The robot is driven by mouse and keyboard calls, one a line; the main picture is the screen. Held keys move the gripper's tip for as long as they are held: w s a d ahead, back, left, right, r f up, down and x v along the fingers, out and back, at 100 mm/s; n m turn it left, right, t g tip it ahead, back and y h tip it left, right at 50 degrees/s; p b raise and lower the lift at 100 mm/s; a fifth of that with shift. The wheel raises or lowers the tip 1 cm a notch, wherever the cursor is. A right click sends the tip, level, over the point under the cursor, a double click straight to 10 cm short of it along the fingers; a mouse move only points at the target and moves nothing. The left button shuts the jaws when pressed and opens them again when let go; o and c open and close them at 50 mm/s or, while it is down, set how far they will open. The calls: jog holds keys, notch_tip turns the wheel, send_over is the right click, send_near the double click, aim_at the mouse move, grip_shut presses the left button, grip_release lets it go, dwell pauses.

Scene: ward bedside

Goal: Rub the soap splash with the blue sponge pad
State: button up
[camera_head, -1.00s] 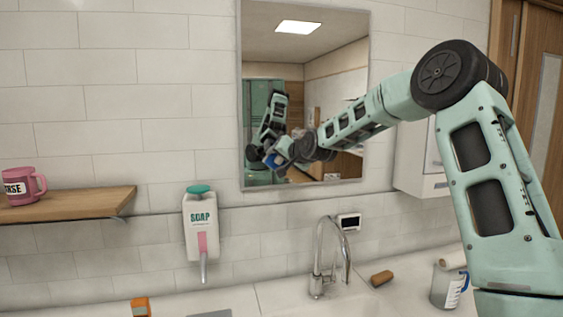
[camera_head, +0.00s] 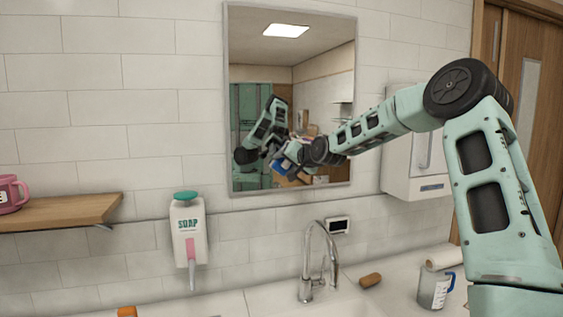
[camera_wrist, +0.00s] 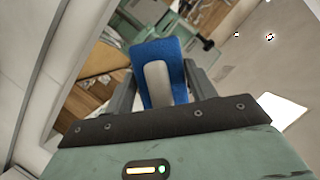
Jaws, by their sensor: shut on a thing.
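My gripper (camera_head: 291,156) is in front of the mirror (camera_head: 315,185) on the tiled wall. It is shut on the blue sponge pad (camera_head: 282,167), which shows small and partly hidden by my wrist. In the wrist view, the pad (camera_wrist: 172,51) with its pale grip stands between the two fingers of my gripper (camera_wrist: 160,78). I cannot tell whether the pad touches the mirror. The soap splash is not clear in either view. Small pale and dark specks show at the upper right of the wrist view, and I cannot tell what they are.
A soap dispenser (camera_head: 188,237) hangs left of the mirror. A shelf (camera_head: 62,211) holds a pink mug (camera_head: 9,194). A white wall cabinet (camera_head: 413,165) is on the right.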

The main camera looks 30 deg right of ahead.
jog(key=s+d+p, duration=0.2)
jog(key=d, duration=0.5)
jog(key=shift+d+p, duration=0.2)
jog(key=shift+p, duration=0.1)
dwell(0.4)
jog(key=shift+s, duration=0.15)
jog(key=shift+s+a+b, duration=0.1)
jog(key=shift+s+a, duration=0.2)
jog(key=shift+s, duration=0.6)
jog(key=shift+s+a+b, duration=0.1)
jog(key=shift+s+a, duration=0.2)
jog(key=shift+s, duration=0.65)
jog(key=shift+s+a+b, duration=0.1)
jog(key=shift+s+a, duration=0.2)
jog(key=shift+s, duration=0.6)
jog(key=s, duration=0.1)
jog(key=s+p, duration=0.1)
jog(key=s, duration=0.1)
jog(key=shift+a, duration=0.4)
jog(key=shift+w, duration=0.1)
